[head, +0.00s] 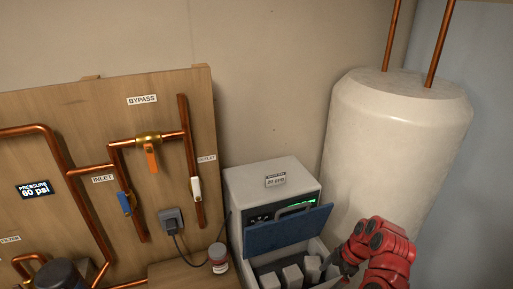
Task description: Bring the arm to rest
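My red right arm comes in at the lower right. Its dark gripper end (343,265) is at the right side of an open white unit (268,178), close to its lower compartment. Whether it touches the unit is unclear. Its fingers are too small and partly hidden, so I cannot tell whether they are open or shut or hold anything. My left gripper is out of view.
The unit has a tilted blue flap (287,230) above several pale blocks (292,275). A large cream tank (395,140) stands behind my arm. A pipe board (75,120) is left, with a small jar (218,257) below.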

